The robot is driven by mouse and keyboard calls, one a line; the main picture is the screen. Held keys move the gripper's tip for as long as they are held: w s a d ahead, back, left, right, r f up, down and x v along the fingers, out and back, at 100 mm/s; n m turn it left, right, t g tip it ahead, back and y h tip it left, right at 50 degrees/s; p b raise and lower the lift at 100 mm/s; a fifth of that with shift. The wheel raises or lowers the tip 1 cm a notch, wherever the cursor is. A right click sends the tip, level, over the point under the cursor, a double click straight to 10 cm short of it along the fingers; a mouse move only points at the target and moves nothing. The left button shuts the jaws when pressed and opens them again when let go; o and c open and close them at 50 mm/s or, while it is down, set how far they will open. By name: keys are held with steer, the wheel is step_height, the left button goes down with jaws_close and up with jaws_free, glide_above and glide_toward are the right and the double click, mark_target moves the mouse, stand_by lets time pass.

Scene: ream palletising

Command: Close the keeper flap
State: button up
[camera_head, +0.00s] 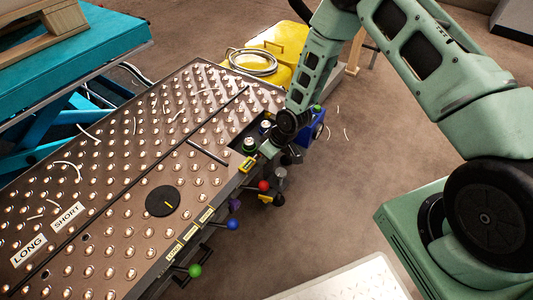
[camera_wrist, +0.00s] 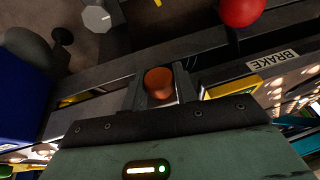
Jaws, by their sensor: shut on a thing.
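My gripper (camera_head: 270,149) is at the right edge of the ball-top table (camera_head: 110,180), beside the edge controls. In the wrist view its fingers (camera_wrist: 160,88) are shut on a small orange-brown round knob (camera_wrist: 159,78). The knob sits between the two fingers, close to the dark table rail. My wrist hides it in the head view. The keeper flap cannot be clearly picked out, and I cannot tell whether the knob belongs to it or how it is angled.
A red ball knob (camera_head: 264,186), a blue one (camera_head: 232,224) and a green one (camera_head: 195,270) stick out along the table edge. A BRAKE label (camera_wrist: 272,61) is near my gripper. A blue box (camera_head: 314,125) and yellow case (camera_head: 270,52) stand beyond.

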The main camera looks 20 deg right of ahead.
steer(key=shift+r+g+h+p, duration=0.1)
steer(key=shift+g+h+p, duration=0.2)
steer(key=shift+g+p, duration=0.1)
stand_by(0.3)
steer(key=o, duration=1)
steer(key=shift+w, duration=0.1)
steer(key=shift+c, duration=0.2)
